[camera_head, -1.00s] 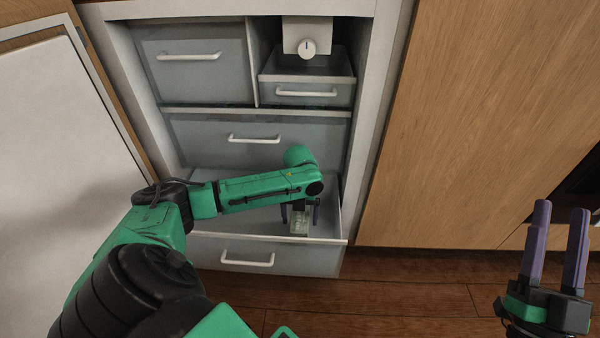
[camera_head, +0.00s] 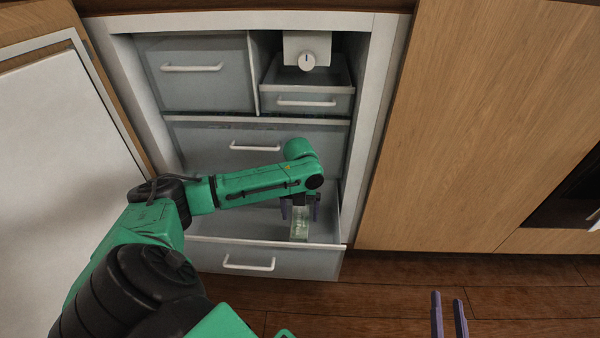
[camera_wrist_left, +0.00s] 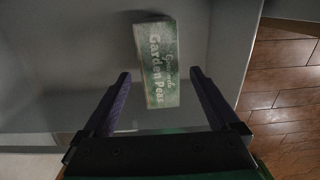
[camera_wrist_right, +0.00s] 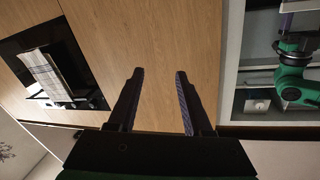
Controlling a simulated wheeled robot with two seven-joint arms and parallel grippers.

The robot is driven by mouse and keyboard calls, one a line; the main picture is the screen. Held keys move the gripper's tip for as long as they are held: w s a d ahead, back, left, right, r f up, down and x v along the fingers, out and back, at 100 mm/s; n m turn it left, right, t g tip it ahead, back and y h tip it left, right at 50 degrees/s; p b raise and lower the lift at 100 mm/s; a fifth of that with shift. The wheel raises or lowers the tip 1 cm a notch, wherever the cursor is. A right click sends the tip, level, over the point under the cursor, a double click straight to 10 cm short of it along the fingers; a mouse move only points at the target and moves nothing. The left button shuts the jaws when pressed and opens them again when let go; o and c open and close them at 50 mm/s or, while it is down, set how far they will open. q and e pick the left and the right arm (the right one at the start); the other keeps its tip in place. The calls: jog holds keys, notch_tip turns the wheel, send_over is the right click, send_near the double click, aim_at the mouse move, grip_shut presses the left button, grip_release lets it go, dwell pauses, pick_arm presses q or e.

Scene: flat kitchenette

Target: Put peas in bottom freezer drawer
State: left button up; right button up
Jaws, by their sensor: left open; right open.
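The green box of garden peas (camera_wrist_left: 158,65) lies on the floor of the pulled-out bottom freezer drawer (camera_head: 225,247), near its right side. It also shows in the head view (camera_head: 300,228). My left gripper (camera_wrist_left: 160,80) is open above the drawer, with its fingers apart on either side of the box's near end. The fingers do not appear to touch the box. My right gripper (camera_head: 450,302) is open and empty, in front of the wooden cabinet to the right; it also shows in the right wrist view (camera_wrist_right: 158,78).
The middle drawer (camera_head: 255,140), the upper left drawer (camera_head: 195,85) and a small upper right drawer (camera_head: 305,98) are above. The open freezer door (camera_head: 60,170) stands at the left. A wooden cabinet panel (camera_head: 470,110) is at the right. The wooden floor is clear.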

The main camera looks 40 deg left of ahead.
pick_arm(q)
jog(key=shift+r+p, duration=0.35)
jog(key=shift+r, duration=0.45)
notch_tip(320, 180, up, 2)
jog(key=shift+r+p, duration=0.25)
jog(key=shift+p, duration=0.35)
pick_arm(e)
jog(key=s+f+g, duration=0.4)
jog(key=s+f, duration=0.4)
jog(key=f, duration=0.1)
jog(key=shift+s+a+f+h, duration=0.25)
jog(key=shift+a+f+h, duration=0.05)
jog(key=shift+f+h, duration=0.1)
